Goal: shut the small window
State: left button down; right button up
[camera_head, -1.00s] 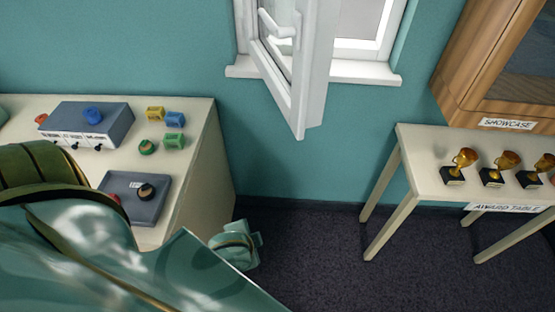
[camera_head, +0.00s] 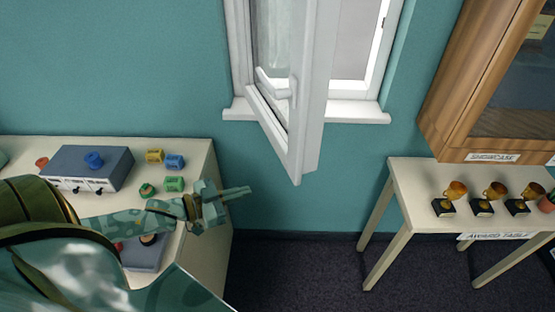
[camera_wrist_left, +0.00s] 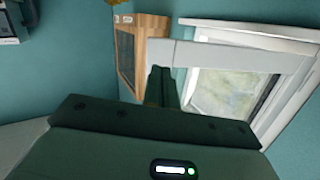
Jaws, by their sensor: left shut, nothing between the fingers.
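The small window's white sash (camera_head: 307,100) stands swung open into the room, with a white handle (camera_head: 274,84) on its left face. Its white frame (camera_head: 238,50) and sill (camera_head: 352,112) are set in the teal wall. My left gripper (camera_head: 248,190) is shut and empty, to the left of and below the sash's lower corner, apart from it and near the right edge of the left table. The left wrist view shows the shut fingers (camera_wrist_left: 160,85) with the window sash (camera_wrist_left: 220,56) beyond them. My right gripper is not in view.
A pale table (camera_head: 205,155) at left holds a grey-blue box (camera_head: 110,165), several coloured pieces and a dark panel. A wooden showcase (camera_head: 470,80) hangs at right above the award table (camera_head: 408,180) with trophies. Dark floor between the tables is clear.

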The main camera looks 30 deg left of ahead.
pick_arm(q)
jog(key=a+r+h, duration=0.3)
jog(key=a+r, duration=0.1)
send_near(289, 157)
jog(key=x, duration=0.6)
jog(key=shift+w+d, duration=0.3)
